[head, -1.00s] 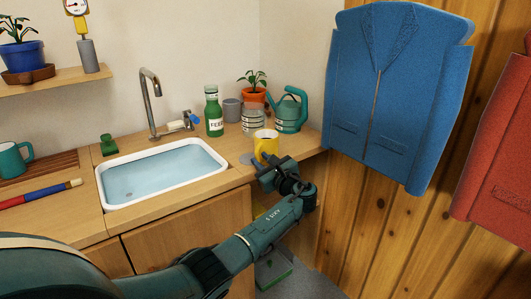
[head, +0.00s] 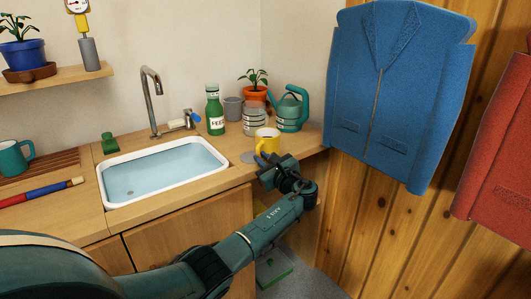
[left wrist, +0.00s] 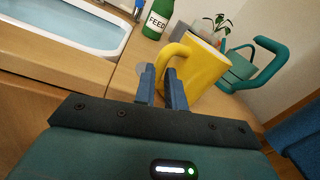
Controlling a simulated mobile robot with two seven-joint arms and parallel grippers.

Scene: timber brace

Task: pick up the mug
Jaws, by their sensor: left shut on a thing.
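The yellow mug (head: 267,144) is at the right end of the wooden counter, to the right of the sink. It also shows in the left wrist view (left wrist: 205,68), with its handle facing my gripper. My left gripper (head: 264,163) is at the counter's front edge. In the left wrist view its two fingers (left wrist: 163,88) are closed on the lower part of the mug's handle. The mug looks about upright in the head view. I cannot tell whether its base touches the counter. My right gripper is not in view.
Behind the mug stand a teal watering can (head: 291,112), a glass jar (head: 254,120), a potted plant (head: 255,95) and a green FEED bottle (head: 214,112). The water-filled sink (head: 165,168) is to the left. A teal mug (head: 14,158) stands at far left. A blue jacket (head: 395,90) hangs at right.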

